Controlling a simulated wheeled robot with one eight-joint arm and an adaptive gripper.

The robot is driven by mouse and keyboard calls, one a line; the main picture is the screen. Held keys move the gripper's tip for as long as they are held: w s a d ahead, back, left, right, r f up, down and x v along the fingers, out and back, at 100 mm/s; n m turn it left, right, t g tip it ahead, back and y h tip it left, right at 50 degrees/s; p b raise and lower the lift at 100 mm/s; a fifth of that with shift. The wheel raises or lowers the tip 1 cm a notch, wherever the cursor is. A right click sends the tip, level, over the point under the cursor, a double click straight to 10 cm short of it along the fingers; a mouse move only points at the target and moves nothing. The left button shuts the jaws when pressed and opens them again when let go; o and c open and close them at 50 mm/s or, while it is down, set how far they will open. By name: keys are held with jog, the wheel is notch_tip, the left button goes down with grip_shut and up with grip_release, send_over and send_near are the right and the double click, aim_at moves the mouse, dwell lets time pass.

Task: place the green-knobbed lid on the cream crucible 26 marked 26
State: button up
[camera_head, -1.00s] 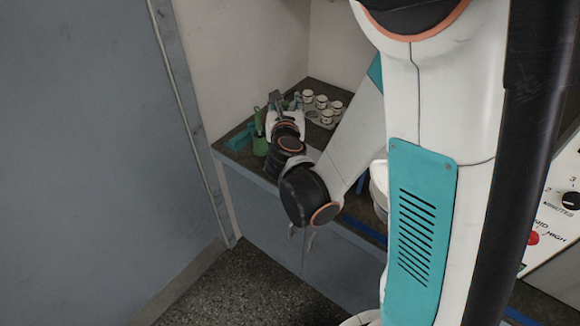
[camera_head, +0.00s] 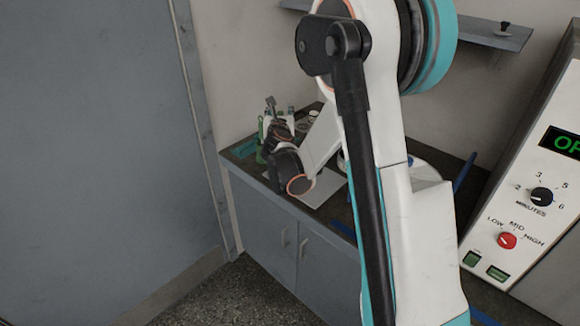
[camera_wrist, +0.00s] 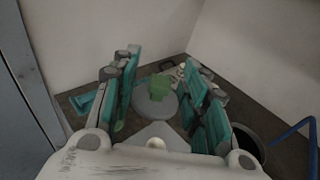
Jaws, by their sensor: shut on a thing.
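My gripper (camera_head: 279,107) is small and far off in the head view, over the back of the counter near the wall. In the wrist view its two teal fingers (camera_wrist: 164,75) stand either side of a grey disc-shaped lid (camera_wrist: 154,107) with a green knob (camera_wrist: 160,84). The gripper is shut on this lid; the exact contact is hard to see. Small pale crucibles (camera_wrist: 181,70) show beyond the right fingertip. In the head view they are mostly hidden behind my arm, with one pale rim (camera_head: 314,115) showing. I cannot read any number, so crucible 26 cannot be told apart.
A green container (camera_head: 262,150) and a teal object (camera_head: 243,149) are at the counter's left end. A white board (camera_head: 326,187) lies near the front edge. A dark-mouthed vessel (camera_wrist: 246,143) and a blue rod (camera_wrist: 290,132) are at right. A control panel (camera_head: 520,195) stands farther right.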

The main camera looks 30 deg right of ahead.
jog(key=w+d, duration=0.3)
jog(key=d, duration=0.3)
jog(key=shift+m+h, duration=0.3)
jog(key=f+b, duration=0.4)
jog(key=f, duration=0.6)
jog(key=f+b, duration=0.4)
jog(key=f, duration=0.5)
jog(key=shift+d+f, duration=0.2)
jog(key=shift+f, duration=0.2)
jog(key=shift+f, duration=0.45)
jog(key=o, duration=0.7)
jog(key=shift+o, duration=0.4)
